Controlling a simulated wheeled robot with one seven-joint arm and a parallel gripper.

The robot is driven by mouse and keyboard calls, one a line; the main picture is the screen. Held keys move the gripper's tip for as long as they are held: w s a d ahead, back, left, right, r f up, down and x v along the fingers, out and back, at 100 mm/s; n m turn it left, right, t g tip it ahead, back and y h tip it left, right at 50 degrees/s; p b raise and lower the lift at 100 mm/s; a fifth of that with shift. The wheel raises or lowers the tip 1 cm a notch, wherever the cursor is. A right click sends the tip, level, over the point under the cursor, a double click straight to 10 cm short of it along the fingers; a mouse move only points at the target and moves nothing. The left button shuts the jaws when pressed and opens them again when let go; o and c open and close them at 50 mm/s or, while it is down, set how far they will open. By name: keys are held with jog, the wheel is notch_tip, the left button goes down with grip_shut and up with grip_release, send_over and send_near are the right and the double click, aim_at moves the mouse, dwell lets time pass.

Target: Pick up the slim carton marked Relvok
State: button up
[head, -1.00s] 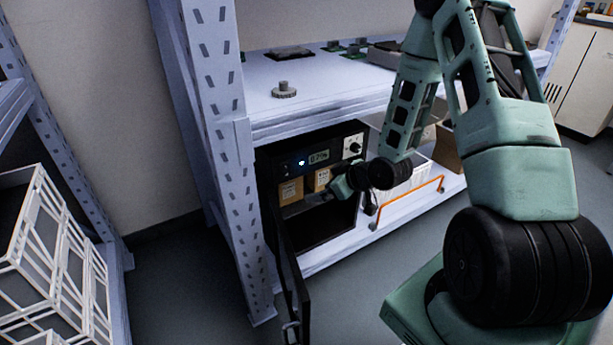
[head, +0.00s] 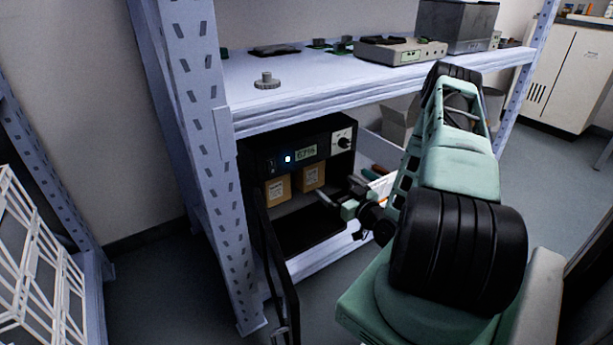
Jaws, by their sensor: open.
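Two small tan cartons stand side by side inside the open black cabinet (head: 300,138), a left carton (head: 278,191) and a right carton (head: 311,178). Each has a pale label, too small to read, so I cannot tell which one is marked Relvok. My gripper (head: 338,191) is open, at the cabinet's right front, to the right of and in front of the right carton. It appears apart from both cartons, with nothing visible between its fingers.
The cabinet's black door (head: 277,270) hangs open toward me at the left. A lit display (head: 306,154) and a dial are above the opening. The rack's upright (head: 212,150) stands left of it. The upper shelf (head: 290,98) holds a grey knob (head: 266,81) and several devices.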

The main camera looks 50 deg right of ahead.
aim_at(315, 170)
jog(key=b+x, duration=0.2)
jog(key=x, duration=0.6)
jog(key=b+x, duration=0.3)
jog(key=x, duration=0.1)
jog(key=shift+w+d, duration=0.15)
jog(key=shift+w, duration=0.45)
jog(key=shift+r, duration=0.1)
jog(key=c, duration=1)
